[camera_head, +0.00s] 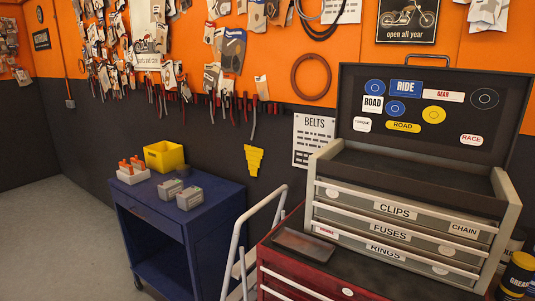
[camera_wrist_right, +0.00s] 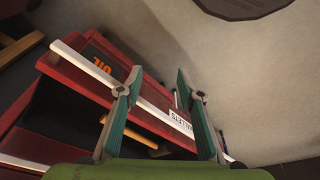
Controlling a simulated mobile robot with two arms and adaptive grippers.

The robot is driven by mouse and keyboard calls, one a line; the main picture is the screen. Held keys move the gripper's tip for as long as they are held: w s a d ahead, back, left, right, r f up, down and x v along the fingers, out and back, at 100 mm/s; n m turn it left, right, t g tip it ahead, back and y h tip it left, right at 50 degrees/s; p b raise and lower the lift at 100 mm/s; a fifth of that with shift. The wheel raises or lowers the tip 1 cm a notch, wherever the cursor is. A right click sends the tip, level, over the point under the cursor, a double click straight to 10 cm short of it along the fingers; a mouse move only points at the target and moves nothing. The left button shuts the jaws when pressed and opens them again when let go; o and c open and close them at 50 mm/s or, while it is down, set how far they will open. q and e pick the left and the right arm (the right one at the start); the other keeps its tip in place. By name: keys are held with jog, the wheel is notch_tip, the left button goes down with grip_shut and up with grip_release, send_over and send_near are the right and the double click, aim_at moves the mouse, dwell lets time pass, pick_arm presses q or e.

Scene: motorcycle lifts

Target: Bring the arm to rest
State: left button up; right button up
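My right gripper (camera_wrist_right: 157,80) shows in the right wrist view with its two green fingers spread apart and nothing held between them. Beyond the fingers is a red drawer (camera_wrist_right: 84,82) with a long pale front edge or handle strip and a label that seems to read "MALLETS". The strip passes behind the fingers, and I cannot tell how far off it is. Neither of my arms shows in the head view, and my left gripper is in no view.
In the head view a red cabinet (camera_head: 283,277) carries a grey toolbox (camera_head: 400,206) with its lid raised. A white folding frame (camera_head: 240,262) stands beside it. A blue cart (camera_head: 178,218) holds a yellow bin (camera_head: 164,156). Grey floor (camera_head: 50,235) is clear at left.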

jog(key=s+d+f+b, duration=0.1)
jog(key=s+f+b, duration=0.4)
jog(key=s+f, duration=0.4)
jog(key=s+d+f+g+b, duration=0.1)
jog(key=s+f+b, duration=0.5)
jog(key=f, duration=1.7)
jog(key=s+d, duration=0.1)
jog(key=s, duration=0.2)
jog(key=shift+s+d+f+g, duration=0.15)
jog(key=shift+s+f+g, duration=0.15)
jog(key=shift+s+f, duration=0.05)
